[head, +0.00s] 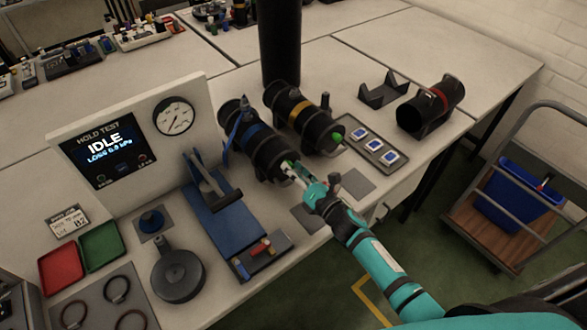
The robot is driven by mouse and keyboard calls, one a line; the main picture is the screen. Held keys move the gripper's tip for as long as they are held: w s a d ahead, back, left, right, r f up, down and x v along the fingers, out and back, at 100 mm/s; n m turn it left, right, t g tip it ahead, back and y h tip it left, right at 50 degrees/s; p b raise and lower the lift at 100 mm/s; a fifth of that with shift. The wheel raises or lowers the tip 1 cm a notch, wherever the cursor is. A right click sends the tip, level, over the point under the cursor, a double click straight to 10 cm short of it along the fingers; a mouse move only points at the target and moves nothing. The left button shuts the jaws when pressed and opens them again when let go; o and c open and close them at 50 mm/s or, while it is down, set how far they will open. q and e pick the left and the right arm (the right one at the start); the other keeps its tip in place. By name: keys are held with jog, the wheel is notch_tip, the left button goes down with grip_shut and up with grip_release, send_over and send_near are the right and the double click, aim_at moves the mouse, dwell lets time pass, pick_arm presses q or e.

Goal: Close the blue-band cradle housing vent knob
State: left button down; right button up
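The blue-band cylinder (264,141) lies in its dark cradle housing near the middle of the bench. The knob's exact turn position is too small to read. My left gripper is not in view.
The yellow-band cylinder (302,116) with its own green knob (338,134) lies just right. A red-band cylinder (432,105) is farther right, beside an empty cradle (384,92). The hold-test panel (107,155) reads IDLE. A blue clamp fixture (225,222) stands left of my gripper.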

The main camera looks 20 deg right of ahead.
grip_shut()
